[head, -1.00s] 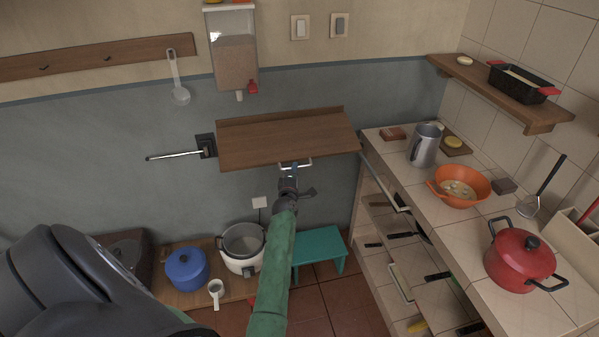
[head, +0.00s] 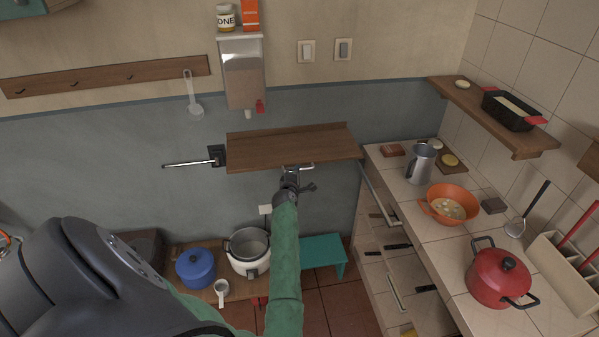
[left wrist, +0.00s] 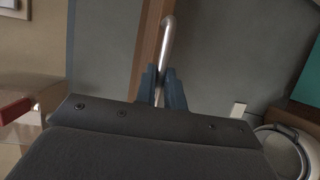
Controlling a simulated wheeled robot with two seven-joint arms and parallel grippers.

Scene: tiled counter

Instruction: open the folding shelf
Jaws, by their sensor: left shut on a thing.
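The folding shelf (head: 290,145) is a brown wooden board against the blue-grey wall, seen from above with its upper face showing. A metal handle (head: 308,166) sits at its front edge. My left gripper (head: 291,173) reaches up from below, its green forearm in front of the wall, and is shut on the handle. In the left wrist view, the blue fingers (left wrist: 163,88) close around the bar of the handle (left wrist: 167,40), beside the brown board edge (left wrist: 149,50). The shelf's underside and any supports beneath it are hidden. My right gripper is not in view.
A wall bracket with a metal rod (head: 190,163) sticks out left of the shelf. A dispenser (head: 243,72) hangs above. The tiled counter (head: 400,180) is close on the right, with a jug (head: 421,163) on it. A rice cooker (head: 248,250) and teal stool (head: 322,255) are below.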

